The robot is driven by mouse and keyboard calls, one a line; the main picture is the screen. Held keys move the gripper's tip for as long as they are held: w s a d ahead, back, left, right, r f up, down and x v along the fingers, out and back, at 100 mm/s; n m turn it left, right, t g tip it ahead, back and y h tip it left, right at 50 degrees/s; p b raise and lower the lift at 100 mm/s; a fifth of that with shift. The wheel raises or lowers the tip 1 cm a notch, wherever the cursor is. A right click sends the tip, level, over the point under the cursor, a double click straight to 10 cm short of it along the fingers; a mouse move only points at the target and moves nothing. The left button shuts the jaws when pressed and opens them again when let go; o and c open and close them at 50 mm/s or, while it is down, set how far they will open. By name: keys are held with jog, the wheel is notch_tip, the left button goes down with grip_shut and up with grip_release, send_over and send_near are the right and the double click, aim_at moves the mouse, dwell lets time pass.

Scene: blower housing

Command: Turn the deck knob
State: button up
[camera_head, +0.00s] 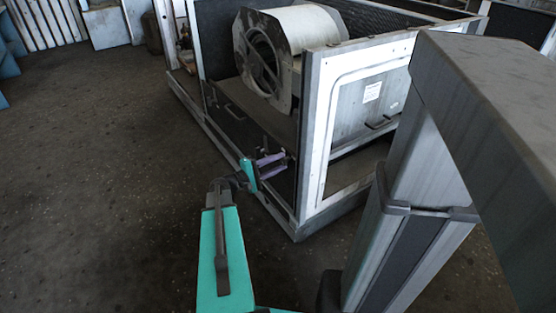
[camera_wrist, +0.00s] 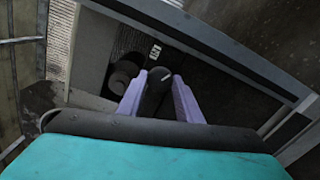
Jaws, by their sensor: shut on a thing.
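My gripper (camera_head: 277,163) reaches into the lower front opening of the blower housing in the head view. In the wrist view its two purple fingers (camera_wrist: 161,90) stand on either side of a dark round knob (camera_wrist: 158,80) with a pale mark on its top, and they are shut on it. The fingers and the wrist body hide the knob's lower part. In the head view the knob is too small and dark to make out.
A second dark round part (camera_wrist: 122,78) stands just left of the knob. A pale frame rail (camera_wrist: 215,49) runs close beyond the fingers. In the head view, a housing post (camera_head: 312,130) rises right of my gripper, and a blower drum (camera_head: 297,28) sits above. The floor (camera_head: 100,150) at left is clear.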

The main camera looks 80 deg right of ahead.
dwell(0.3)
jog(key=o, duration=1)
jog(key=shift+o, duration=0.2)
jog(key=shift+w, duration=0.1)
jog(key=p+v, duration=0.2)
jog(key=v, duration=1.1)
jog(key=shift+w+a, duration=0.25)
jog(key=shift+a, duration=0.05)
jog(key=shift+p, duration=0.3)
